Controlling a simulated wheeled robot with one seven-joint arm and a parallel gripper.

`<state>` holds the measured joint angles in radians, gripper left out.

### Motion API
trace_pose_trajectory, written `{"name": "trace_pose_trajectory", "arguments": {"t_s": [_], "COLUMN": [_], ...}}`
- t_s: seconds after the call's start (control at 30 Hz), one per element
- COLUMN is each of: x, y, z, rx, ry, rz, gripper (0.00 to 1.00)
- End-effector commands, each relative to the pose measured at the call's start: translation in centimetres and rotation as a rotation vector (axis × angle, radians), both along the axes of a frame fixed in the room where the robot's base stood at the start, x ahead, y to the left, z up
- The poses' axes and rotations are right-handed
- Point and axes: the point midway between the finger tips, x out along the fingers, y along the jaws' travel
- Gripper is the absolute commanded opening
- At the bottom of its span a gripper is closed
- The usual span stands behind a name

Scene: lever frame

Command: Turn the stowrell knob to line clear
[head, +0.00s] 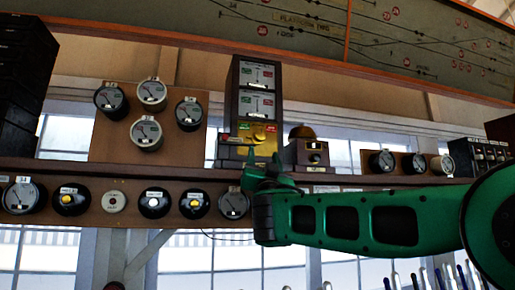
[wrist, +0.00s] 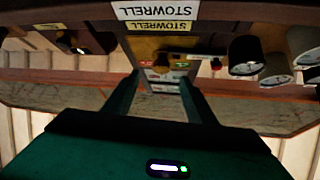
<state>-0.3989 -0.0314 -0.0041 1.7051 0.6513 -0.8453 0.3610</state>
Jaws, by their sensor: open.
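The Stowrell block instrument (head: 245,104) is a tall dark case on the shelf, with two dials above a yellow brass panel. Its brass knob (head: 258,137) sits on that panel, near small green and red labels; its exact pointing is too small to tell. In the wrist view, upside down, the knob (wrist: 164,60) shows below two "STOWRELL" plates (wrist: 157,12). My gripper (head: 264,160) is open and empty, fingers pointing up just below the panel in the head view. In the wrist view the knob lies beyond the gap between the fingers (wrist: 159,82).
A bell box (head: 303,153) with a brass dome stands close right of the instrument. Round gauges (head: 149,112) hang on a board to the left. More dials (head: 414,163) are at right. The shelf edge (head: 120,176) runs below; a track diagram (head: 400,35) is above.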

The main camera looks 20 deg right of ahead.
Motion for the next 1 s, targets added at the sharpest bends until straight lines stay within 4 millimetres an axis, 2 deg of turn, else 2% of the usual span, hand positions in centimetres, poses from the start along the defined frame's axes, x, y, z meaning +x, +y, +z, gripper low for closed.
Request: {"name": "trace_pose_trajectory", "arguments": {"t_s": [0.17, 0.6, 0.8, 1.0], "x": [0.6, 5.8, 7.1, 7.4], "y": [0.2, -0.9, -1.1, -1.2], "z": [1.4, 6.3, 7.5, 7.9], "rx": [0.001, -0.002, -0.001, -0.001], "ry": [-0.022, -0.020, -0.018, -0.018], "rz": [0.005, 0.003, 0.004, 0.004], "gripper": [0.51, 0.51, 0.51, 0.51]}}
